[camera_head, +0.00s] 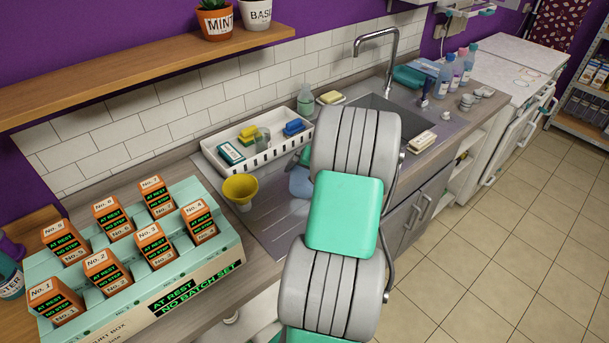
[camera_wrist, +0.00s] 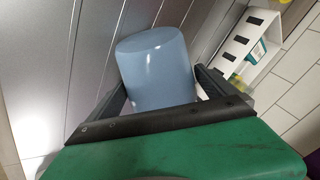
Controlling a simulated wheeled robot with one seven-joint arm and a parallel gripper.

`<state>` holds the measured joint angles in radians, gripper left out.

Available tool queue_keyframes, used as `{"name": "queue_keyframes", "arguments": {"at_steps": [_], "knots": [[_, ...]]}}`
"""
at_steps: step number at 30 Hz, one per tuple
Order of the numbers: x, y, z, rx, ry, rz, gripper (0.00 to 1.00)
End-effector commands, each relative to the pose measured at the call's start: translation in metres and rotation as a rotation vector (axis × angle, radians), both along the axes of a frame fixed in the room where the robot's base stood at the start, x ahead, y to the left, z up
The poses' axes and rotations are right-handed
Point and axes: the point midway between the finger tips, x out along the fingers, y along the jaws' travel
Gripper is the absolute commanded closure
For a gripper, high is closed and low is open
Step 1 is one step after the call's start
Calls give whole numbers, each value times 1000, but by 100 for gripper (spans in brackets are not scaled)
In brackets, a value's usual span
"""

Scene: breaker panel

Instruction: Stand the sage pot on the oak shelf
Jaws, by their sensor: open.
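The oak shelf (camera_head: 130,78) runs along the wall at the upper left in the head view. A terracotta pot marked MINT (camera_head: 215,22) and a white pot marked BASIL (camera_head: 256,13) stand at its right end. No pot with a readable sage label shows. A smooth blue-grey vessel (camera_head: 299,183) is on the counter by the sink, partly hidden by my arm. In the wrist view a blue-grey vessel (camera_wrist: 152,72) lies between the fingers of my open gripper (camera_wrist: 163,84). I cannot tell whether the fingers touch it.
A white slotted tray (camera_head: 262,160) with sponges stands behind, and a yellow cup-like vessel (camera_head: 240,190) to the left. A mint-green box (camera_head: 150,265) with several orange display blocks fills the left counter. The tap (camera_head: 380,45) rises behind the sink. The shelf's left and middle are bare.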

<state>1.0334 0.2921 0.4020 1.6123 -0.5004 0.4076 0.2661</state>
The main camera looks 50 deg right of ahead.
Motion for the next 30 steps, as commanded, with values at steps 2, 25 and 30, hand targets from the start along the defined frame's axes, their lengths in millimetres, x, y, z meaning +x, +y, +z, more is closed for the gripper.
{"name": "queue_keyframes", "arguments": {"at_steps": [2,25,30], "knots": [[0,0,0,0,0,0,7],[-1,0,0,1,1,-1,70],[0,-1,2,-2,-1,0,82]]}}
